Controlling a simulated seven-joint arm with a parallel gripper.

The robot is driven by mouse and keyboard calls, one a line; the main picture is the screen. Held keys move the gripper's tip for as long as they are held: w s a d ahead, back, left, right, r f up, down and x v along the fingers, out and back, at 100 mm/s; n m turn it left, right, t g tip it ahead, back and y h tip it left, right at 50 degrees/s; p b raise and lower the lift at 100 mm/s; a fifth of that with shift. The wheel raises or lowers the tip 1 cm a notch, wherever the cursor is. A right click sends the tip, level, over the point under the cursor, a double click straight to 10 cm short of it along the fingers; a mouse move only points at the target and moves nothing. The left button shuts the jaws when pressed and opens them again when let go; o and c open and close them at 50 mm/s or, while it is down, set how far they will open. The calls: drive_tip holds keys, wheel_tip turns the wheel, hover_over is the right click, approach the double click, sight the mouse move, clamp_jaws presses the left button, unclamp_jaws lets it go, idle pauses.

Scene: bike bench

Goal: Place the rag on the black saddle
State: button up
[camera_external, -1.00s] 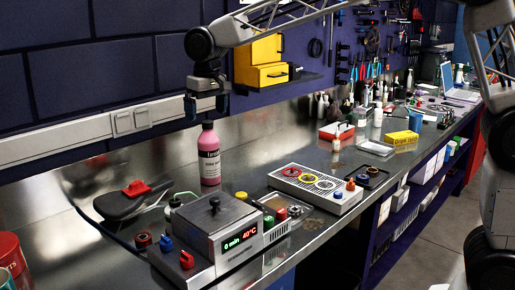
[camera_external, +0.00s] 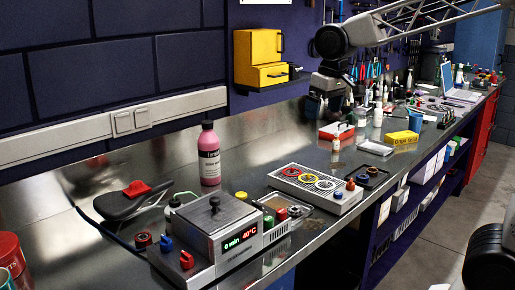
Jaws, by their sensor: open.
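The red rag (camera_external: 137,188) lies folded on top of the black saddle (camera_external: 118,207), at the left of the bench. My gripper (camera_external: 318,104) is open and empty. It hangs above the back of the bench near the wall, well to the right of the saddle and clear of the rag.
A pink bottle (camera_external: 209,155) stands right of the saddle. A grey heated bath (camera_external: 215,228) with a lit display sits in front. A tray with coloured rings (camera_external: 315,184), a red box (camera_external: 336,131) and a yellow box (camera_external: 401,138) lie further right. A red tin (camera_external: 10,252) stands at the left edge.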

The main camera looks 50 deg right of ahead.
drive_tip(key=s+d+f, duration=0.2)
drive_tip(key=s, duration=0.5)
drive_tip(key=s+d+f, duration=0.3)
drive_tip(key=s, duration=0.4)
drive_tip(key=s+d+f, duration=0.2)
drive_tip(key=s+f, duration=0.1)
drive_tip(key=s, duration=0.3)
drive_tip(key=shift+s+d+f+t, duration=0.25)
drive_tip(key=shift+s+d+t, duration=0.05)
drive_tip(key=shift+s+t, duration=0.1)
